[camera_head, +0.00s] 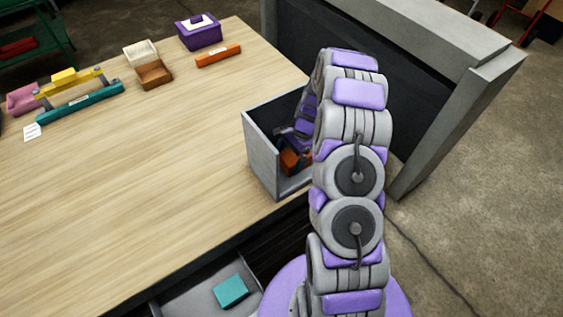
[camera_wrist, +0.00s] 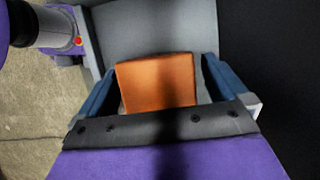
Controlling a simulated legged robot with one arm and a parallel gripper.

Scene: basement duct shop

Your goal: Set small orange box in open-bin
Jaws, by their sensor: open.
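The small orange box (camera_wrist: 157,80) lies inside the open-bin, between the spread fingers of my gripper in the wrist view. In the head view the orange box (camera_head: 292,161) shows low inside the bin, partly hidden by my arm. The open-bin (camera_head: 262,158) is a grey, open-topped box at the right edge of the wooden table; its inner grey surface (camera_wrist: 150,28) also shows in the wrist view. My gripper (camera_wrist: 155,95) is open and reaches down into the bin, one finger on each side of the box. I cannot tell whether the fingers touch it.
The wooden table (camera_head: 140,185) is mostly clear. At its back are a purple box (camera_head: 199,32), an orange bar (camera_head: 218,55), brown and cream trays, and teal and yellow handles. A grey panel (camera_head: 440,50) stands beside the bin. An open drawer below holds a teal box (camera_head: 231,291).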

